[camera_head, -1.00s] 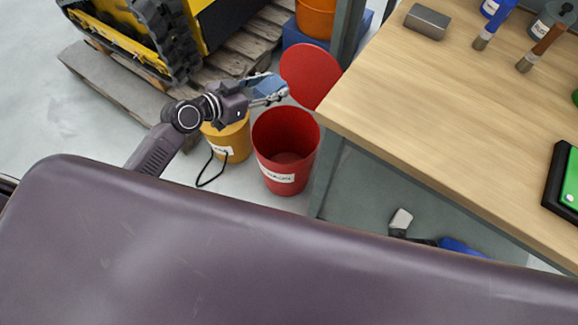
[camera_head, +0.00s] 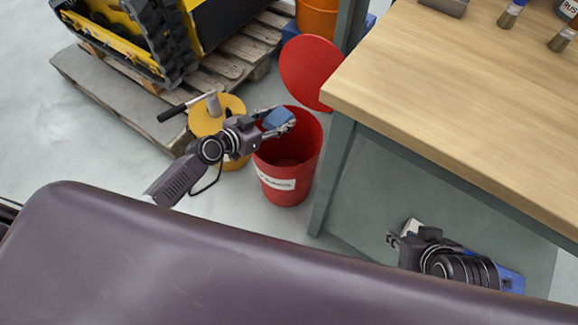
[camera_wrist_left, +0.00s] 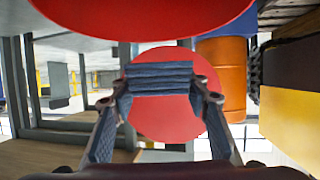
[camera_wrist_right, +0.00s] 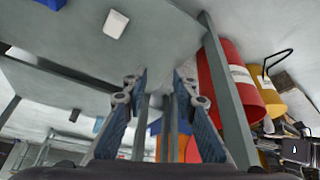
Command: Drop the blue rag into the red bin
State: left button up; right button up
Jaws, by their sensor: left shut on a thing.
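The blue rag (camera_head: 277,119) is pinched between the fingertips of my left gripper (camera_head: 283,122), which is shut on it above the mouth of the red bin (camera_head: 288,188). In the left wrist view the folded rag (camera_wrist_left: 160,78) spans the gap between the fingers. The bin is open, with its round red lid (camera_head: 310,72) raised at the back; the part of the bin's inside that I see holds nothing. My right gripper (camera_head: 394,240) is low beside the workbench, and the right wrist view shows its fingers (camera_wrist_right: 161,90) apart and empty.
A wooden workbench (camera_head: 450,110) stands right of the bin, its leg (camera_head: 332,175) close by. A yellow bin (camera_head: 204,122) is just left of the red one. A pallet (camera_head: 110,100) with a tracked machine is behind left. A white object (camera_head: 412,225) lies under the bench.

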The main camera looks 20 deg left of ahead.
pick_arm(q)
jog(key=shift+f+b, duration=0.55)
jog(key=shift+f, duration=0.35)
pick_arm(e)
jog(key=w+a+r+t+y, duration=0.1)
jog(key=w+r+t, duration=0.3)
jog(key=w, duration=0.4)
jog(key=shift+a+r, duration=0.2)
jog(key=shift+a, duration=0.65)
pick_arm(q)
jog(key=o, duration=1.2)
jog(key=shift+s, duration=0.1)
jog(key=v, duration=1.2)
